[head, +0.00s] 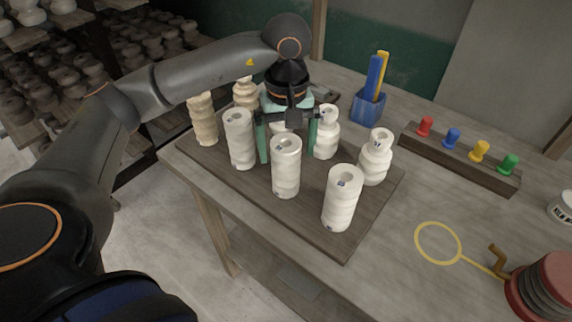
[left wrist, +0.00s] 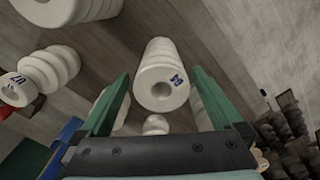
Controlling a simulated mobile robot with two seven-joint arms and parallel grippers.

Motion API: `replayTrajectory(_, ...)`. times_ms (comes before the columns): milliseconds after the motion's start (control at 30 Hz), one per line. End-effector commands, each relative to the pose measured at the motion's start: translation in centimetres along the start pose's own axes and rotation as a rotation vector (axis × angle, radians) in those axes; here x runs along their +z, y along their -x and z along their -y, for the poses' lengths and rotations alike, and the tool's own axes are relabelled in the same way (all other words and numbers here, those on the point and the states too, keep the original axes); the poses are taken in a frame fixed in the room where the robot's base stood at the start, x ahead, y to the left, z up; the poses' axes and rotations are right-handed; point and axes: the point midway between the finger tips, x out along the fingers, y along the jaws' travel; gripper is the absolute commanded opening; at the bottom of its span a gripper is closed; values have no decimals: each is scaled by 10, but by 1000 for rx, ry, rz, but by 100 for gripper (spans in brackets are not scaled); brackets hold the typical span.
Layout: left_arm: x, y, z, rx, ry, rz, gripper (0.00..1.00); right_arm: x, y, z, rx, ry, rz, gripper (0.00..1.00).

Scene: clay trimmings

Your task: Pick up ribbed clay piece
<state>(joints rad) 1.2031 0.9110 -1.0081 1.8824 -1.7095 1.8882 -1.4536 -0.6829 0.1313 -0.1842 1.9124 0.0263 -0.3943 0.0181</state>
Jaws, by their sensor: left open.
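Several ribbed clay pieces stand upright on a dark wooden board (head: 305,222). Pale ones include a front-middle piece (head: 286,172), a front-right piece (head: 342,200), a left piece (head: 240,140) and rounder, stacked-bulge ones at the right (head: 376,160) and back (head: 326,138). Two tanner ones (head: 204,122) stand at the back left. My left gripper (head: 288,156) is open above the board, green fingers pointing down among the pieces. In the left wrist view, a white ribbed piece (left wrist: 160,62) with a top hole and blue mark lies between the open fingers (left wrist: 160,80); contact cannot be told.
A blue cup (head: 368,108) with blue and yellow sticks stands behind the board. A dark rack (head: 460,160) with coloured pegs lies at the right. Shelves of pots stand at left.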

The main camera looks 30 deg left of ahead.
Motion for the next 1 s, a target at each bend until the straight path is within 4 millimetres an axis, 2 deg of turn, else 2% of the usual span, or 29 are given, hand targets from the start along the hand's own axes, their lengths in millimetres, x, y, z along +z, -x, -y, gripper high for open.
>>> replayTrajectory(200,-1,-33,3,-5,1,3,100,-8,5,0,0,1,-5,71)
replayTrajectory(300,-1,-43,2,-3,0,1,100,-9,5,0,0,1,-6,71)
replayTrajectory(567,-1,-46,2,-1,0,1,100,-9,5,0,0,1,-7,71)
replayTrajectory(1000,-1,-46,2,-1,1,0,53,-9,5,0,0,1,-7,71)
